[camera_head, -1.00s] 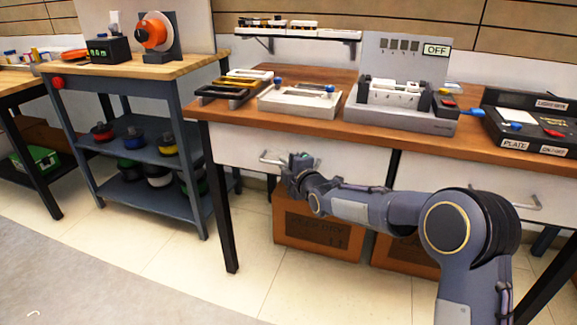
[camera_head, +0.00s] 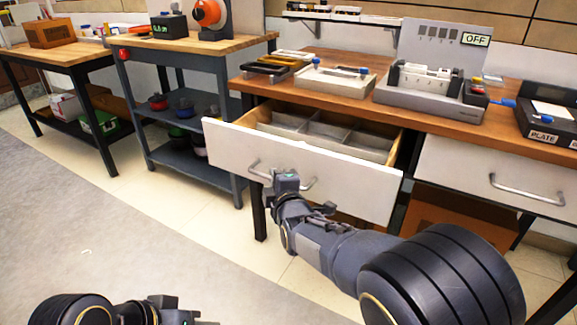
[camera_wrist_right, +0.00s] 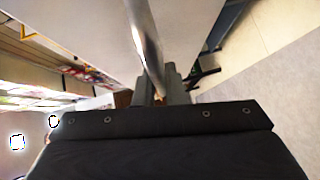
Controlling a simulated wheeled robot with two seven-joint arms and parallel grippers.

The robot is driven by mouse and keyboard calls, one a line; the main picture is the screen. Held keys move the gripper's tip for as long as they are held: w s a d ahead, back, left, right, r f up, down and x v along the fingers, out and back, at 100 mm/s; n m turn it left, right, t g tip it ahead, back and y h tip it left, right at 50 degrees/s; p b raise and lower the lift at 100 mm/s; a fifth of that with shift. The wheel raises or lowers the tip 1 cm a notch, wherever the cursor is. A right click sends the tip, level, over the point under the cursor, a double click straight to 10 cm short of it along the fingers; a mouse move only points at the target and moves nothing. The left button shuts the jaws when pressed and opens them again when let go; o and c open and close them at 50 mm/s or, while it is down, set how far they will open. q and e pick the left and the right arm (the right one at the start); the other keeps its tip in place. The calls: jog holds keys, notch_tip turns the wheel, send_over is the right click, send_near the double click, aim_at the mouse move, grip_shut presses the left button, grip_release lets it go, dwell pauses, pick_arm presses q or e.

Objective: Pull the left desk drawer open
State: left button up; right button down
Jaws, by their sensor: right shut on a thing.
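The left desk drawer (camera_head: 240,150) is pulled out from the desk in the head view, and its grey compartments (camera_head: 325,130) show inside, with no loose items visible in them. Its silver bar handle (camera_head: 259,172) is on the white front. My right gripper (camera_head: 284,180) is at the middle of that handle and shut on it. In the right wrist view the handle (camera_wrist_right: 145,45) runs between the fingers (camera_wrist_right: 160,85). At the bottom left of the head view part of my left arm shows; its fingertips are not visible.
The right drawer (camera_head: 470,170) is closed. Trays and a grey device (camera_head: 435,95) stand on the wooden desktop (camera_head: 390,105). A blue shelf cart (camera_head: 190,150) stands to the left. Cardboard boxes are under the desk.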

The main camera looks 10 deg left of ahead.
jog(key=shift+s+a, duration=0.25)
jog(key=shift+s, duration=0.5)
jog(key=shift+s+a, duration=0.2)
jog(key=shift+s, duration=0.55)
jog(key=c, duration=1.5)
grip_release()
jog(key=p+v, duration=0.2)
jog(key=v, duration=0.5)
jog(key=shift+s+d+p, duration=0.15)
jog(key=shift+s+p, duration=0.2)
jog(key=shift+p, duration=0.05)
